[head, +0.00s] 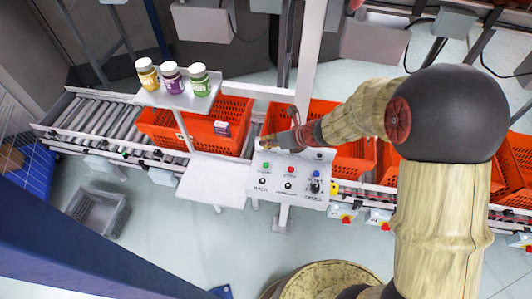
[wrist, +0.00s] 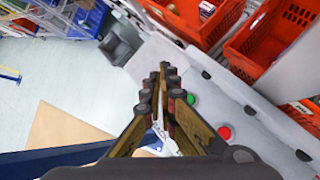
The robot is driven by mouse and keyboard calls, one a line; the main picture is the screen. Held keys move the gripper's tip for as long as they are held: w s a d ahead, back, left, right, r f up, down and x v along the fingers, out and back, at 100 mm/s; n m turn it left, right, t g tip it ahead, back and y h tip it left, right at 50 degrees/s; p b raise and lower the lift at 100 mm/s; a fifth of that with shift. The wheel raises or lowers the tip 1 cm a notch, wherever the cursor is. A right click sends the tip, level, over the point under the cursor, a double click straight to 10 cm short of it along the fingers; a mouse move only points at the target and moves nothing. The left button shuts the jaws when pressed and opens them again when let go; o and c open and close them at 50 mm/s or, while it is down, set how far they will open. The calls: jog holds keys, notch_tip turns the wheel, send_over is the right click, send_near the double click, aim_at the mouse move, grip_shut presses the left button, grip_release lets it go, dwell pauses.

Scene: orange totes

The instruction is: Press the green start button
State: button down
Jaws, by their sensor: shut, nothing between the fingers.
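The white control panel (head: 276,190) carries a green button (head: 266,165) at its upper left, with a red button (head: 291,169) and a blue button (head: 316,174) to its right. My gripper (head: 266,143) is shut and empty. Its tips show just beyond the green button, near the panel's far edge. In the wrist view my gripper (wrist: 164,70) points past the panel's edge, and the green button (wrist: 190,99) is right of the fingers, apart from them in the picture. The red button (wrist: 224,132) is farther right. The height of the tips over the panel is hard to tell.
Orange totes (head: 160,132) stand on a roller conveyor (head: 90,118) behind the panel. A small shelf (head: 178,99) holds three jars. A white plate (head: 213,182) lies left of the panel. A grey bin (head: 100,211) is on the floor at left.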

aim_at(268, 164)
jog(key=f+m, duration=0.1)
jog(key=w+m+p, duration=0.1)
jog(key=f+m, duration=0.1)
jog(key=m, duration=0.1)
jog(key=shift+w+d+f, duration=0.3)
jog(key=shift+d, duration=0.05)
notch_tip(268, 164, down, 9)
jog(key=b, duration=0.7)
jog(key=shift+r, duration=0.1)
dwell(1.0)
jog(key=shift+f+b, duration=0.4)
jog(key=shift+f+b, duration=0.4)
jog(key=shift+f, duration=0.05)
dwell(0.7)
jog(key=shift+r, duration=0.1)
dwell(0.3)
jog(key=shift+s+r+p, duration=0.1)
jog(key=shift+r+p, duration=0.7)
